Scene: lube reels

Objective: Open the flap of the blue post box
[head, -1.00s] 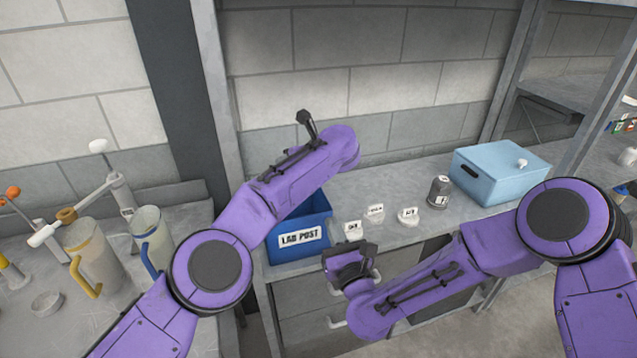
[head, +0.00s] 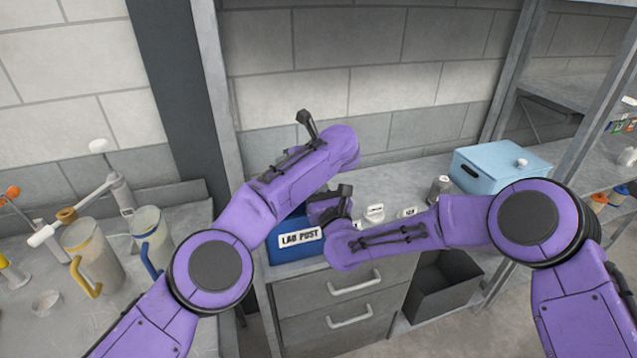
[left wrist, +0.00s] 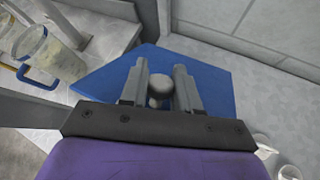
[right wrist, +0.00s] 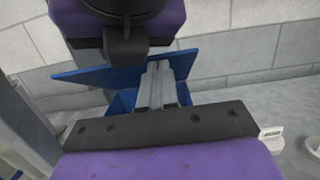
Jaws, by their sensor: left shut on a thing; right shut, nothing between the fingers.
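The blue post box (head: 285,248) with its "LAB POST" label stands on the bench, partly hidden by my arms. In the left wrist view, my left gripper (left wrist: 160,88) is shut on the grey round knob (left wrist: 160,92) of the blue flap (left wrist: 215,85). In the right wrist view, the flap (right wrist: 100,76) is tilted up, with a gap between it and the box (right wrist: 122,102). My right gripper (right wrist: 160,70) is shut and empty. Its fingertips are at the raised flap's edge, over the box opening; I cannot tell whether they touch.
Small white labelled items (head: 374,212) and a dark grey cylinder (head: 440,187) stand right of the box. A light-blue lidded box (head: 500,165) is further right. Jugs (head: 95,250) stand on the left bench. Drawers (head: 345,300) are below, with a wall behind.

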